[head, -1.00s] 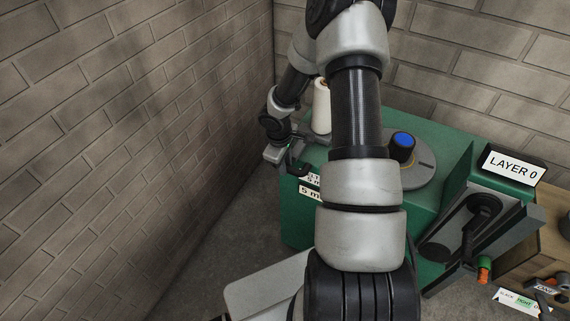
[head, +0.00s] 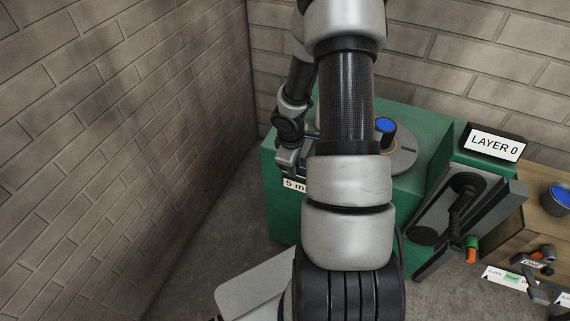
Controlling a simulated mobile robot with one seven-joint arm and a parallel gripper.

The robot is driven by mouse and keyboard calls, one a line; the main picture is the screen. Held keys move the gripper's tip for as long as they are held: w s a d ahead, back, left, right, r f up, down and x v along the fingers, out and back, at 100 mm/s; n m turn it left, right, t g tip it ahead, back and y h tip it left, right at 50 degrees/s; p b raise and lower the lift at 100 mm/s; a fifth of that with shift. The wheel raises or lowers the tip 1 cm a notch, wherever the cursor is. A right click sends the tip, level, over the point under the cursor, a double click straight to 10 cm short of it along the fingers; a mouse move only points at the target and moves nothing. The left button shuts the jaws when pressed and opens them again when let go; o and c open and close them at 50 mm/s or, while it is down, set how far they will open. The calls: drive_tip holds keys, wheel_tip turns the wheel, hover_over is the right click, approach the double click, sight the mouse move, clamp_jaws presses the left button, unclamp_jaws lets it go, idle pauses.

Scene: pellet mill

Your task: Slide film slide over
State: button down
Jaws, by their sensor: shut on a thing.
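My gripper (head: 290,160) is at the front left of the green machine (head: 283,215), just above the white "5 m" label (head: 293,185). It is small in view and partly covered by my own wrist. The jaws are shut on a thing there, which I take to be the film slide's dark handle. The handle and the rest of the slide are mostly hidden by the gripper and my arm, so I cannot tell how far along the slide is.
A blue-topped black knob (head: 386,130) stands on a grey disc (head: 405,155) on the machine top. A "LAYER 0" display (head: 493,145), a black crank (head: 462,195) and a wooden bench (head: 535,215) are at right. Brick walls close in the left and back.

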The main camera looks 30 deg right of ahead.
drive_tip(key=shift+s+d, duration=0.25)
drive_tip(key=shift+s, duration=0.05)
drive_tip(key=c, duration=1.6)
unclamp_jaws()
drive_tip(key=shift+w+a+r, duration=0.1)
drive_tip(key=shift+r, duration=0.4)
drive_tip(key=a+r+p, duration=0.1)
drive_tip(key=r, duration=0.4)
drive_tip(key=s+r+p, duration=0.1)
drive_tip(key=r+p, duration=0.1)
drive_tip(key=r, duration=0.3)
drive_tip(key=s+a+r+p, duration=0.1)
drive_tip(key=r+p, duration=0.1)
drive_tip(key=r, duration=0.4)
drive_tip(key=shift+s+a, duration=0.1)
drive_tip(key=shift+a, duration=0.2)
